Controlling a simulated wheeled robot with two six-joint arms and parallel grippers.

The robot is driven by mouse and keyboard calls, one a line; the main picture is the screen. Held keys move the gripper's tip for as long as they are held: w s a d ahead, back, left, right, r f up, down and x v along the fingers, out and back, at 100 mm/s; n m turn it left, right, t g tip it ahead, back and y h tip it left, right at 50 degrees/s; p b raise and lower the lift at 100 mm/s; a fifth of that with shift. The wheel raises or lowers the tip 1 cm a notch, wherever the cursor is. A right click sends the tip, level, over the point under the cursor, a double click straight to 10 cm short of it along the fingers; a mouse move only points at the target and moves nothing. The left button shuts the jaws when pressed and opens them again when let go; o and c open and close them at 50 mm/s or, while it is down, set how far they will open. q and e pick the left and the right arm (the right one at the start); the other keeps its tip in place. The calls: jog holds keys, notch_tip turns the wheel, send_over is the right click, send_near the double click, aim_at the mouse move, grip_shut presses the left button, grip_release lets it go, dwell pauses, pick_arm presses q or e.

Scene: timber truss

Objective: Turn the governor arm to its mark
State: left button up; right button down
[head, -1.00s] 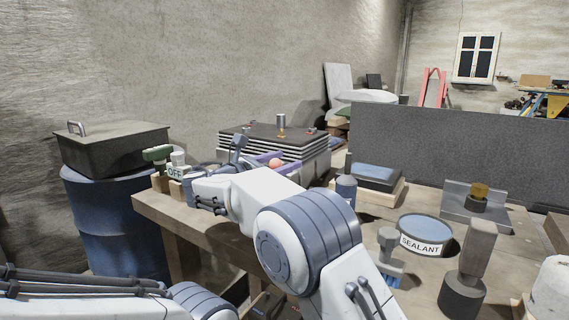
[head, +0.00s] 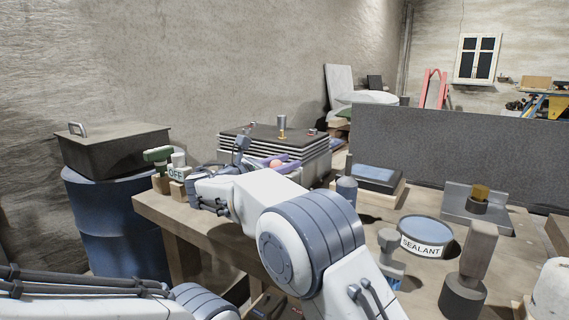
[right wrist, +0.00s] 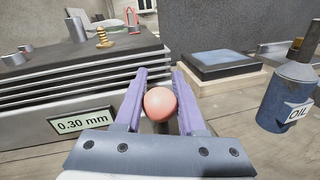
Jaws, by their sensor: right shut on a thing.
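A round salmon-coloured ball knob (right wrist: 160,103) sits between the two purple fingers of my right gripper (right wrist: 157,100), which are shut on it. A short dark stem shows under the knob, partly hidden by the gripper. I take the knob to be the end of the governor arm; the rest of the arm and its mark cannot be made out. In the head view the knob (head: 276,164) and the right gripper (head: 272,162) are small, partly behind my right arm, in front of the layered metal block. My left gripper is out of view; only its arm shows at bottom left.
The layered block (right wrist: 75,70) with a "0.30 mm" plate (right wrist: 83,124) stands close left of the gripper. A framed blue pad (right wrist: 221,62) and an oil can (right wrist: 288,95) stand to the right. A sealant tin (head: 424,238) is on the bench nearer me.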

aim_at(297, 172)
jog(key=shift+a, duration=0.15)
dwell(0.8)
jog(key=shift+s+f+m, duration=0.1)
jog(key=shift+s+m, duration=0.05)
jog(key=shift+m, duration=0.25)
jog(key=shift+s+d+f+m+b, duration=0.15)
jog(key=shift+s+d+m+b, duration=0.15)
jog(key=shift+m, duration=0.25)
jog(key=shift+s+d+f+m+b, duration=0.1)
jog(key=shift+d+m+b, duration=0.1)
jog(key=shift+d+m, duration=0.25)
jog(key=shift+s+d+f+m+y+b, duration=0.15)
jog(key=shift+d+f+m+y+b, duration=0.15)
jog(key=shift+m, duration=0.3)
jog(key=shift+s+d+f+m+y+b, duration=0.1)
jog(key=shift+s+d+m+y+b, duration=0.05)
jog(key=shift+m+b, duration=0.4)
jog(key=shift+s+d+f+m+y+b, duration=0.15)
jog(key=shift+d+m+y+b, duration=0.1)
jog(key=shift+m, duration=0.4)
jog(key=c, duration=0.5)
grip_release()
jog(key=shift+a, duration=0.1)
jog(key=shift+r, duration=0.1)
